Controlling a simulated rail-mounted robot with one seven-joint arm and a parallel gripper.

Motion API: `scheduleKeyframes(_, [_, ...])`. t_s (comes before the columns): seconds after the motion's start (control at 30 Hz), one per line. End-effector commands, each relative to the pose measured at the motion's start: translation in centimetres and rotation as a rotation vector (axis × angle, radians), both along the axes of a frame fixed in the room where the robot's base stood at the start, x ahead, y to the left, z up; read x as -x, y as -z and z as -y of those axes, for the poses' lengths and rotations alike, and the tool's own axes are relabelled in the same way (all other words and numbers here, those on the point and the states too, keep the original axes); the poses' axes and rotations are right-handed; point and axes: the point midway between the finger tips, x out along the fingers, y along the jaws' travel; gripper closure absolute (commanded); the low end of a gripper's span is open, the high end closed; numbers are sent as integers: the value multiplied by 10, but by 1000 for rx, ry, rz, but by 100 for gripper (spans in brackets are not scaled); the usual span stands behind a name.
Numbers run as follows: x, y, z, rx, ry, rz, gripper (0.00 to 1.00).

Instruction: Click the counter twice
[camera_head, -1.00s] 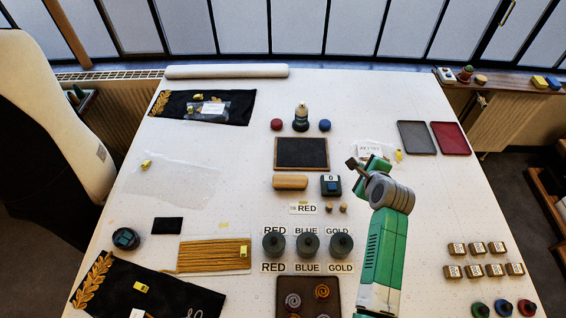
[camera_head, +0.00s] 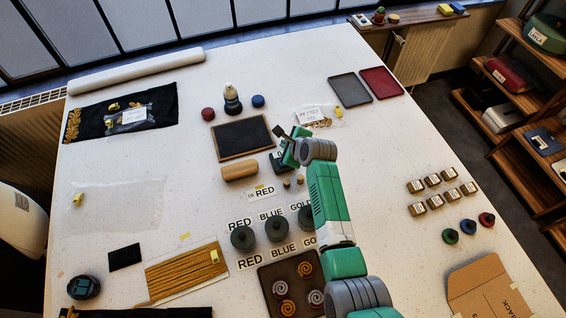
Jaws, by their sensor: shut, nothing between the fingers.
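The counter (camera_head: 277,160) is a small dark box with a teal tint, on the white table right of the wooden roller and just below the black framed pad. My gripper (camera_head: 278,132) is at the end of my green and grey arm, close to the counter in the picture. My wrist covers the counter's right part, and its display is not visible. The fingers are small and dark and look closed with nothing between them. I cannot tell whether they touch the counter; they appear above it.
The black framed pad (camera_head: 242,138) and wooden roller (camera_head: 239,171) lie left of the counter. Several dark round pots (camera_head: 275,228) stand below, beside RED, BLUE and GOLD labels. A brown tray (camera_head: 290,288) is at the front. Grey (camera_head: 349,90) and red (camera_head: 381,83) trays lie at upper right.

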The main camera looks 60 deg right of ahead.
Motion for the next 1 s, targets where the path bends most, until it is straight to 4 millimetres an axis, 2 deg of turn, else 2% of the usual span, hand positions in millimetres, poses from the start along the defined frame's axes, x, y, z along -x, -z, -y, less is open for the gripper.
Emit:
scheduleKeyframes(0.03, [0, 13, 0, 0, 0, 0, 100])
scheduleKeyframes(0.3, [0, 53, 0, 0, 0, 0, 100])
scheduleKeyframes(0.5, [0, 73, 0, 0, 0, 0, 100])
scheduleKeyframes(1.0, [0, 74, 0, 1, -1, 0, 100])
